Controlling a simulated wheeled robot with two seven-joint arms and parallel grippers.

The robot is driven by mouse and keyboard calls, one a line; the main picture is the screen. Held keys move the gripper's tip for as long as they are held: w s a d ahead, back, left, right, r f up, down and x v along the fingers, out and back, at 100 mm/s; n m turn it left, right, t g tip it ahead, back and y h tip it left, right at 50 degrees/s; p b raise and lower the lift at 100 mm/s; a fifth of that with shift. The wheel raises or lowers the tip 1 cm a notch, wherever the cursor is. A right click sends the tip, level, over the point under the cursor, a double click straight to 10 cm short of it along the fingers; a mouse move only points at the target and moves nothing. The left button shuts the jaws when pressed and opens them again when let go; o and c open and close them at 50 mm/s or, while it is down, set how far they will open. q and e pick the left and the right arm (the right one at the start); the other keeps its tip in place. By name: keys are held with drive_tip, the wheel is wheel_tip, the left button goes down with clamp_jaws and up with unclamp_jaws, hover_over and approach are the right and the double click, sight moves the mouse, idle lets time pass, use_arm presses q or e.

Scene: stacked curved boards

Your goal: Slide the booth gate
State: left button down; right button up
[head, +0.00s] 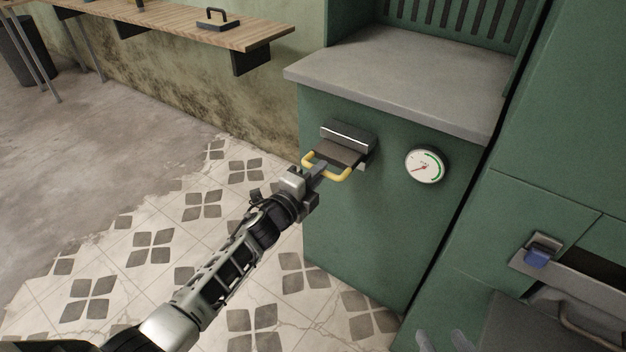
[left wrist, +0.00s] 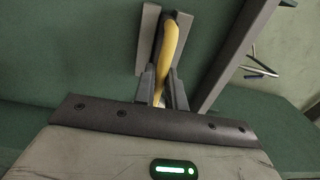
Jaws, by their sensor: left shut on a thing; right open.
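The booth gate looks to be the dark flat plate (head: 335,153) in a grey metal housing (head: 348,135) on the green booth's front. A yellow U-shaped handle (head: 341,178) sticks out from it. My left gripper (head: 317,173) is shut on the handle near the middle of its bar. In the left wrist view the yellow handle (left wrist: 168,45) runs down between the fingers of my left gripper (left wrist: 162,90). My right gripper (head: 441,338) shows only as two grey fingertips, spread apart, at the bottom edge, away from the gate.
A round gauge (head: 425,165) is right of the gate, and a grey counter (head: 400,75) juts out above. A blue-tipped latch (head: 539,253) and a drawer-like opening are at right. A wooden bench (head: 180,25) stands at back left. The tiled floor at left is clear.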

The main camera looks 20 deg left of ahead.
use_arm(q)
drive_tip(key=shift+b+x, duration=1.05)
drive_tip(key=shift+x, duration=0.9)
drive_tip(key=c, duration=1.4)
unclamp_jaws()
drive_tip(key=shift+s, duration=0.1)
drive_tip(key=shift+c, duration=0.2)
drive_tip(key=p+v, duration=0.3)
drive_tip(key=v, duration=0.4)
